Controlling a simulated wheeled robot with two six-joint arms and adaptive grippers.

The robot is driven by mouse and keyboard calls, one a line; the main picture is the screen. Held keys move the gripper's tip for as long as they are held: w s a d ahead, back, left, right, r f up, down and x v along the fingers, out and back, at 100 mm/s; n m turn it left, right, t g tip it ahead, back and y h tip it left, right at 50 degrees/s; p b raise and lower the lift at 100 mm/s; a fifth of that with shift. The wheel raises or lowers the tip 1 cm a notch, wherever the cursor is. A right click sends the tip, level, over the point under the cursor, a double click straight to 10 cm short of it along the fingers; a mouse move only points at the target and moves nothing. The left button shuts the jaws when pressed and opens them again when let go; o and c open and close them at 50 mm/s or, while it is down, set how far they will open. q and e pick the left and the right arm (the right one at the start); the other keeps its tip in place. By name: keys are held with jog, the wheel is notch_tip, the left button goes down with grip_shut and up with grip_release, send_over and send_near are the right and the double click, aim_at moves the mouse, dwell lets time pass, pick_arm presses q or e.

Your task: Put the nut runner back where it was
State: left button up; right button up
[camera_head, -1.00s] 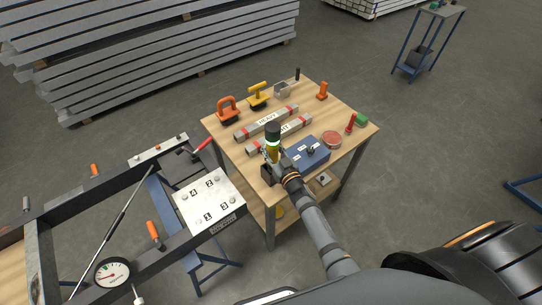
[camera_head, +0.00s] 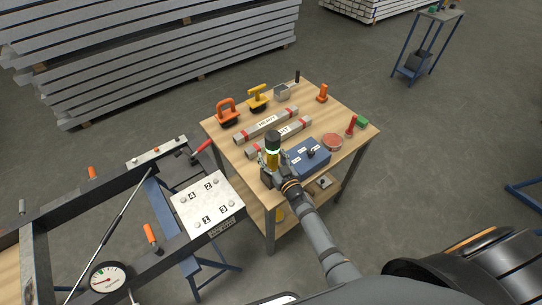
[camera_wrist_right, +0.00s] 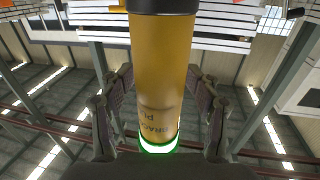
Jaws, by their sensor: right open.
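The nut runner (camera_head: 272,157) is a yellow cylinder with a black top and a glowing green ring. It is upright at the near left part of the wooden work table (camera_head: 225,138). My right gripper (camera_head: 272,168) is around its body, and the foot of the nut runner is hidden behind the gripper in the head view. In the right wrist view the yellow body (camera_wrist_right: 163,75) stands between the two fingers (camera_wrist_right: 160,115), with a gap on both sides. The right gripper is open. My left gripper is in no view.
A blue box (camera_head: 308,158) stands just right of the gripper. Two grey bars with red bands, one labelled HEAVY (camera_head: 262,125), lie behind it. Orange (camera_head: 228,115) and yellow (camera_head: 258,97) handled tools stand at the back. A steel frame (camera_head: 100,203) with a numbered plate (camera_head: 207,203) is at left.

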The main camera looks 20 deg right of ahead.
jog(key=s+d+b, duration=0.1)
jog(key=s+d, duration=0.1)
jog(key=s, duration=1)
jog(key=shift+r, duration=0.15)
